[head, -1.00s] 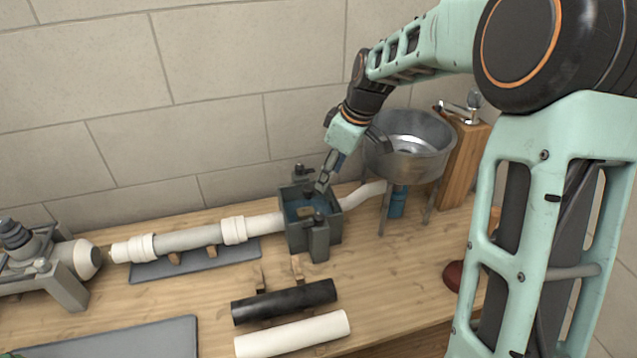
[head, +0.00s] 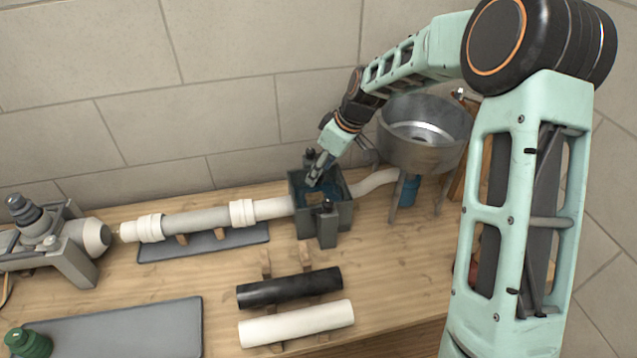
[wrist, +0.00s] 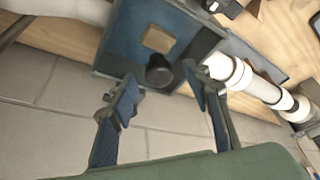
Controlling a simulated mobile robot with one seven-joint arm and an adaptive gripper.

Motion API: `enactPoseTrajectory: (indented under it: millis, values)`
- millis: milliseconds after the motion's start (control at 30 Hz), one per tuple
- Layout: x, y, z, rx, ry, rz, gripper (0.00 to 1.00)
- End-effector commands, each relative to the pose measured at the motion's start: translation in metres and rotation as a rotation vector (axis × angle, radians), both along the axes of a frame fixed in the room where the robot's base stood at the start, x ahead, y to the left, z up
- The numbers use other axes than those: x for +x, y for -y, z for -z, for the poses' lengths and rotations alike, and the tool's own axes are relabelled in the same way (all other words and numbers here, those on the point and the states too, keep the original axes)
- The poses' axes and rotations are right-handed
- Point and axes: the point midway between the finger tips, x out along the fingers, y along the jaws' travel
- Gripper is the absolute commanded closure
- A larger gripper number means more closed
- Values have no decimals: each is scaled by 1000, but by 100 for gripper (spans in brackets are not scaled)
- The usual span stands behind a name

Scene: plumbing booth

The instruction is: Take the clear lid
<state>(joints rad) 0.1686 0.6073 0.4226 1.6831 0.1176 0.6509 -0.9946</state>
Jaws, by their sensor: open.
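A dark grey box (head: 345,221) with a blue inside stands on the bench, joined to the white pipe. I cannot clearly make out a clear lid; if one lies over the box top, its edges do not show. My gripper (head: 312,180) is open and empty, over the back left part of the box. In the wrist view my gripper (wrist: 168,95) has its fingers spread, with a round black knob (wrist: 160,72) at the box edge showing between them. The box (wrist: 128,48) also shows there, with a tan square (wrist: 158,39) in its blue inside.
A metal basin (head: 420,150) on legs stands close to the right. A second black knob (head: 326,206) is at the box front. A black tube (head: 289,288) and a white tube (head: 296,324) lie in front. A tiled wall is close behind.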

Motion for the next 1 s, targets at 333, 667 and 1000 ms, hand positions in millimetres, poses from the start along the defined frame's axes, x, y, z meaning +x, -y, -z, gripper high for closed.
enactPoseTrajectory:
  millis: [333,667,1000]
  values:
    - [4,-7,19,0,1,0,55]
    - [4,-6,19,0,1,0,83]
    - [4,-6,18,0,2,1,100]
